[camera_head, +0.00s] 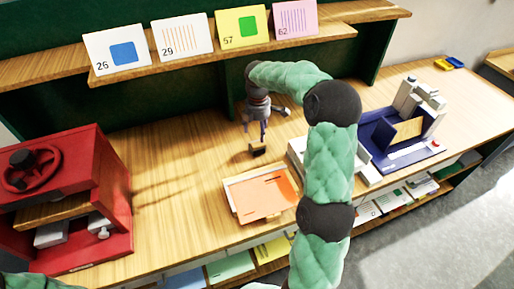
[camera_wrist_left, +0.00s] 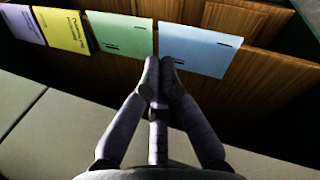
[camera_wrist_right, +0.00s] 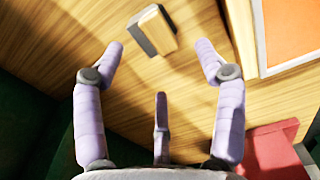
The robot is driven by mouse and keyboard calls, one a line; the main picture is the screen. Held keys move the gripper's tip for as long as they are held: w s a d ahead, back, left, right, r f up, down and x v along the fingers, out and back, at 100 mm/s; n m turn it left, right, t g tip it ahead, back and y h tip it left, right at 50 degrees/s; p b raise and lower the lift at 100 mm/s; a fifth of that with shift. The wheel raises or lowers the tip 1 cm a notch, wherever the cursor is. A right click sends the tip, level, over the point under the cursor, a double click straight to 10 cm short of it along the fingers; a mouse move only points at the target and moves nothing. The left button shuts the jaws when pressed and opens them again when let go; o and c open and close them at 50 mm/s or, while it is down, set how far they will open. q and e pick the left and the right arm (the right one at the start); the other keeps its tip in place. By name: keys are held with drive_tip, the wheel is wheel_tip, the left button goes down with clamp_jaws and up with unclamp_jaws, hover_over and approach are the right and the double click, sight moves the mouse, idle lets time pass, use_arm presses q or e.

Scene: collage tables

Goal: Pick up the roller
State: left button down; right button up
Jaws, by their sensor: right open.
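A small dark block with a tan face (camera_head: 258,151), which I take to be the roller, lies on the wooden table; its handle cannot be made out. It also shows in the right wrist view (camera_wrist_right: 152,31), near the top, just beyond and between the fingertips. My right gripper (camera_head: 256,131) points down just above and behind it, open and empty, with its fingers apart on either side in the right wrist view (camera_wrist_right: 160,52). My left gripper (camera_wrist_left: 159,65) is shut with its fingertips together and nothing visible between them, in front of the shelf of coloured papers.
An orange sheet on a pale tray (camera_head: 262,194) lies just in front of the roller. A red press (camera_head: 112,200) stands at left, a blue device (camera_head: 385,132) at right. Numbered cards stand on a shelf (camera_head: 230,55) behind. Table left of the roller is clear.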

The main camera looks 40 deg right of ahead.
sight(257, 142)
drive_tip(key=f, duration=0.2)
drive_tip(key=f+b, duration=0.1)
drive_tip(key=f, duration=0.1)
drive_tip(key=f+b, duration=0.1)
drive_tip(key=f, duration=0.1)
drive_tip(key=shift+w+d+f, duration=0.2)
drive_tip(key=shift+w+f, duration=0.1)
drive_tip(key=shift+f, duration=0.1)
drive_tip(key=shift+r, duration=0.1)
drive_tip(key=c, duration=1.2)
